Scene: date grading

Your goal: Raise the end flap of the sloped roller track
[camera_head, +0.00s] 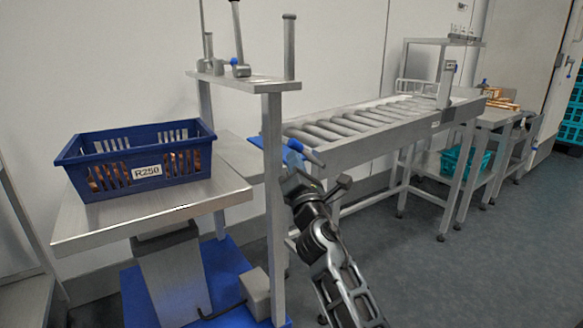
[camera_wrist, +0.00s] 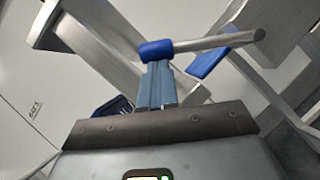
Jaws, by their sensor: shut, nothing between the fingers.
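The sloped roller track (camera_head: 350,125) runs from the middle to the back right on a metal frame. A blue plate (camera_head: 270,158) at its near left end looks like the end flap; a blue piece also shows in the wrist view (camera_wrist: 208,64). A metal bar (camera_wrist: 215,43) with a blue sleeve (camera_wrist: 156,50) lies across my fingertips. My gripper (camera_head: 292,160) is at the near end of the track beside the post. In the wrist view its blue-grey fingers (camera_wrist: 156,72) are together, their tips at the sleeve; whether they touch it is unclear.
A blue crate (camera_head: 135,155) labelled R250 stands on a metal bench scale (camera_head: 150,212) at the left. A post-mounted shelf (camera_head: 245,84) rises between scale and track. A teal crate (camera_head: 470,165) sits under the far table. The floor at the right is clear.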

